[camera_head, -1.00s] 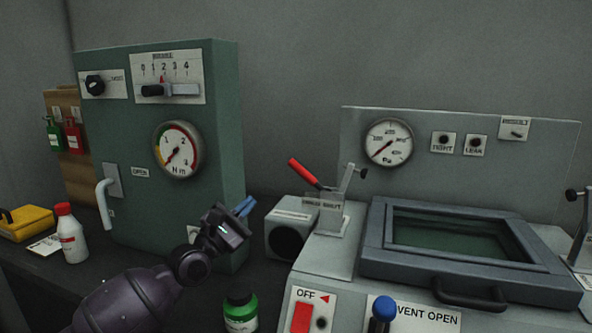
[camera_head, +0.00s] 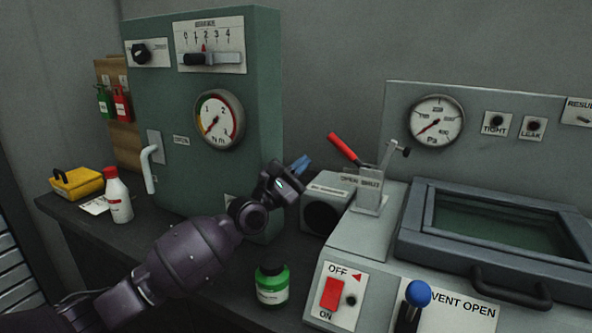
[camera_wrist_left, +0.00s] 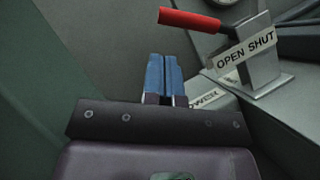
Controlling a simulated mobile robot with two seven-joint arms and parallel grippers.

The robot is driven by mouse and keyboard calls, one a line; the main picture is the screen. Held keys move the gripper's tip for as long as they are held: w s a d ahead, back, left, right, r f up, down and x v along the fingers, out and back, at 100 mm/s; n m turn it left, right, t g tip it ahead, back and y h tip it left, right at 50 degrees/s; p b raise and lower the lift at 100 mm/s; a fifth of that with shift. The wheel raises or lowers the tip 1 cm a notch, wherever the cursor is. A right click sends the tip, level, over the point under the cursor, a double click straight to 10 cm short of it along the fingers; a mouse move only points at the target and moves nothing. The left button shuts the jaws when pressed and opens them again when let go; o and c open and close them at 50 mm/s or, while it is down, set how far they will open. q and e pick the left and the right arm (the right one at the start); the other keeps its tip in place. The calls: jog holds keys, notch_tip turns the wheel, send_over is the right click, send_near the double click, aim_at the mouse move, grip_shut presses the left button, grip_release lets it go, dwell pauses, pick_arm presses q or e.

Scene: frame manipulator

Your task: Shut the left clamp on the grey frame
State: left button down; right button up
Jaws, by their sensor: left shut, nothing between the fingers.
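The left clamp (camera_head: 370,188) stands on the grey machine beside the left edge of the grey frame (camera_head: 490,262). Its red handle (camera_head: 345,149) slants up to the left, away from the frame. The clamp also shows in the left wrist view (camera_wrist_left: 258,62), with an "OPEN SHUT" label and the red handle (camera_wrist_left: 190,20). My left gripper (camera_head: 301,164) is left of the clamp, apart from the handle. Its blue fingers (camera_wrist_left: 162,76) are together and empty, below and left of the handle in the wrist view. My right gripper is out of view.
A green cabinet (camera_head: 160,95) with a dial stands behind my left arm. A frame handle (camera_head: 510,290) juts forward.

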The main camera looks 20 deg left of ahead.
aim_at(346, 151)
pick_arm(q)
jog(key=x, duration=0.6)
jog(key=shift+w+d+r, duration=0.1)
jog(key=shift+r, duration=0.1)
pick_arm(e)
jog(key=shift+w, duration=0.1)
